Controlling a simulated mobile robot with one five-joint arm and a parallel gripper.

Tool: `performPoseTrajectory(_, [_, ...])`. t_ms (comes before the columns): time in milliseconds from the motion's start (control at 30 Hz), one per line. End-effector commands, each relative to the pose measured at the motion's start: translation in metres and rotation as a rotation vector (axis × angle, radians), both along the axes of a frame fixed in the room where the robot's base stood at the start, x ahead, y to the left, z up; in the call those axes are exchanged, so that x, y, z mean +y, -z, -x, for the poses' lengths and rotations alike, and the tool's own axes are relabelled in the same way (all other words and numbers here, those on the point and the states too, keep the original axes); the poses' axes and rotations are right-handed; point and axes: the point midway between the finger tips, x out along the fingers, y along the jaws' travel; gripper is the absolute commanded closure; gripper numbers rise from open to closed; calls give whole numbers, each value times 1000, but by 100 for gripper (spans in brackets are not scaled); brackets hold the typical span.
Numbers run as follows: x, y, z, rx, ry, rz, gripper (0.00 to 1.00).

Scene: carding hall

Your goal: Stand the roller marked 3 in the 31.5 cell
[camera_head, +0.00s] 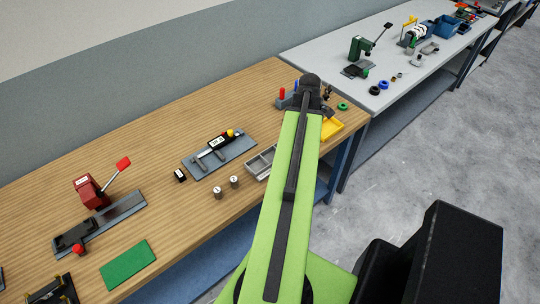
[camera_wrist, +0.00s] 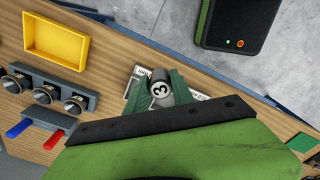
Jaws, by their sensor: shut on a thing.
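The roller marked 3 (camera_wrist: 160,91) is a grey cylinder with a white end face, seen end-on in the wrist view. My gripper (camera_wrist: 158,84) is shut on it, with a green finger on each side. Behind the roller, a pale labelled piece (camera_wrist: 198,97) shows in part; its writing is too small to read, and the gripper hides the rest. In the head view my arm covers the gripper and roller. A grey tray with cells (camera_head: 252,169) lies partly behind the arm there; I cannot read a 31.5 mark on it.
Two more grey rollers (camera_head: 218,193) stand on the wooden bench (camera_head: 160,130). A blue-grey plate with a gauge (camera_head: 236,149) lies behind them. A yellow tray (camera_wrist: 55,42) and a rack of silver cones (camera_wrist: 45,95) are left of the gripper.

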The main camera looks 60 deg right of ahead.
Motion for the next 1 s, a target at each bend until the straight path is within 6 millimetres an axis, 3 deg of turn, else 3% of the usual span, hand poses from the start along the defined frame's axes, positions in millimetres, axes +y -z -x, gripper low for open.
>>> performPoseTrajectory(167, [3,8,-8,0,5,0,100])
performPoseTrajectory(400, [18,50,-67,0,1,0,100])
performPoseTrajectory(600, [28,70,-105,0,5,0,100])
performPoseTrajectory(867, [31,73,-113,0,6,0,100])
performPoseTrajectory(1000, [31,97,-113,0,6,0,100])
